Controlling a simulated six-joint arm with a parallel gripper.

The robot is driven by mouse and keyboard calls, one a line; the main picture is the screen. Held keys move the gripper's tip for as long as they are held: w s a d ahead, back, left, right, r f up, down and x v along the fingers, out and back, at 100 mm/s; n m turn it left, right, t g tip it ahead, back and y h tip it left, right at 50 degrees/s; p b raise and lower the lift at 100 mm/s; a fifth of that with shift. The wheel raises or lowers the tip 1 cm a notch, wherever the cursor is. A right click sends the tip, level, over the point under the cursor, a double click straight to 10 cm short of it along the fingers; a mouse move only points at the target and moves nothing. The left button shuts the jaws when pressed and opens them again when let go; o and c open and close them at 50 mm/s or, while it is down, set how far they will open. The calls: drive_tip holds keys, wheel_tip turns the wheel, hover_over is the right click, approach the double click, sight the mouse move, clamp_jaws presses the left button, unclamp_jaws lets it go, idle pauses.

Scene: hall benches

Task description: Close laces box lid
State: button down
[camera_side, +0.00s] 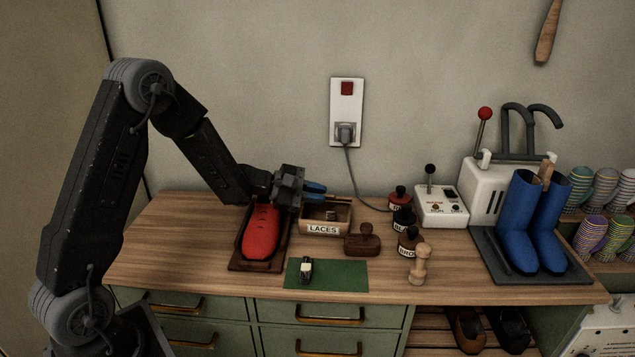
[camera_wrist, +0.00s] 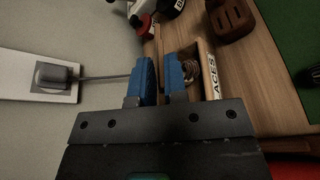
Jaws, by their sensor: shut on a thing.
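The laces box (camera_side: 323,230) is a small wooden box with a white LACES label, standing open at the back of the bench. In the wrist view its side (camera_wrist: 209,78) shows at the right, with a coiled lace inside. The lid (camera_wrist: 159,45) shows edge-on as a thin wooden board, standing up at the wall side of the box. My gripper (camera_side: 321,193) reaches in from the left above the box's back. Its blue fingers are shut on the lid, one on each face. The fingers hide part of the lid.
A red shoe (camera_side: 261,232) in a dark tray stands left of the box. A brown wooden-handled block (camera_side: 363,240), bottles (camera_side: 398,197) and a white switch box (camera_side: 441,206) stand to the right. A green mat (camera_side: 338,276) lies in front. The socket cable (camera_side: 358,178) hangs behind.

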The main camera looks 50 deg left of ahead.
drive_tip(key=f, duration=0.1)
drive_tip(key=s+d+f, duration=0.1)
drive_tip(key=f, duration=0.1)
drive_tip(key=shift+s, duration=0.15)
drive_tip(key=shift+s+d+f, duration=0.1)
drive_tip(key=shift+s+f, duration=0.05)
drive_tip(key=shift+f, duration=0.35)
drive_tip(key=shift+s+d+f, duration=0.1)
drive_tip(key=shift+s+f, duration=0.05)
drive_tip(key=shift+f, duration=0.3)
drive_tip(key=c, duration=1.3)
unclamp_jaws()
drive_tip(key=v, duration=1.2)
drive_tip(key=shift+s+a+r, duration=0.1)
drive_tip(key=shift+a+r, duration=0.15)
drive_tip(key=shift+r, duration=0.15)
drive_tip(key=shift+s+a+r, duration=0.2)
drive_tip(key=shift+s+a, duration=0.05)
drive_tip(key=shift+s, duration=0.2)
